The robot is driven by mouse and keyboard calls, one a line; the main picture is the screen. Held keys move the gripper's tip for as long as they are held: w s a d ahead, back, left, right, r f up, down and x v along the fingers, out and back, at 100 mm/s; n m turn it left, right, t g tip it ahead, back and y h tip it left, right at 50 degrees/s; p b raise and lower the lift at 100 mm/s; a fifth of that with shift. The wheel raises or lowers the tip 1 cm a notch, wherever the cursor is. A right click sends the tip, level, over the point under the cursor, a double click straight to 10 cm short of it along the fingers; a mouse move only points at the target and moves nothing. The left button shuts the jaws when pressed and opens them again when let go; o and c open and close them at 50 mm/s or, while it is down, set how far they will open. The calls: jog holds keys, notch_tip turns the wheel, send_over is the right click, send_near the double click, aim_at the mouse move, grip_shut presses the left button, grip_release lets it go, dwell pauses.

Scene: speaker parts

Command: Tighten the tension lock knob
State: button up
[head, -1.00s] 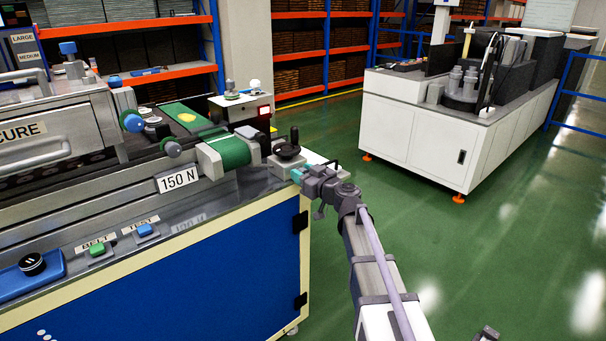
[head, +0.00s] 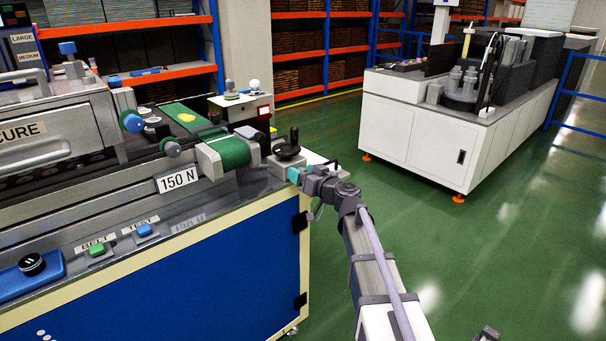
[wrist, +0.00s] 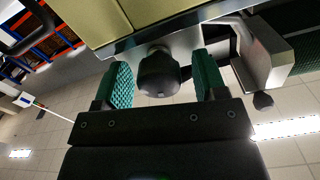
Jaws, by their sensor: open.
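A dark round knob (wrist: 158,75), which appears to be the tension lock knob, sticks out from a grey metal block in the wrist view. My gripper (wrist: 163,80) is open, with one green ribbed finger on each side of the knob. A gap shows between the knob and each finger. In the head view, my gripper (head: 292,175) is at the side of the grey block (head: 281,164) at the end of the green belt. The lock knob itself is hidden there by the gripper. A black handwheel (head: 287,150) with an upright handle sits on top of the block.
The green belt roller (head: 228,150) and the 150 N sign (head: 178,179) are left of the block. The blue-panelled machine cabinet (head: 210,270) stands below. Open green floor lies right of it, with a white machine (head: 430,135) farther back.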

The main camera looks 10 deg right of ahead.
jog(key=v, duration=1.1)
jog(key=shift+w, duration=0.15)
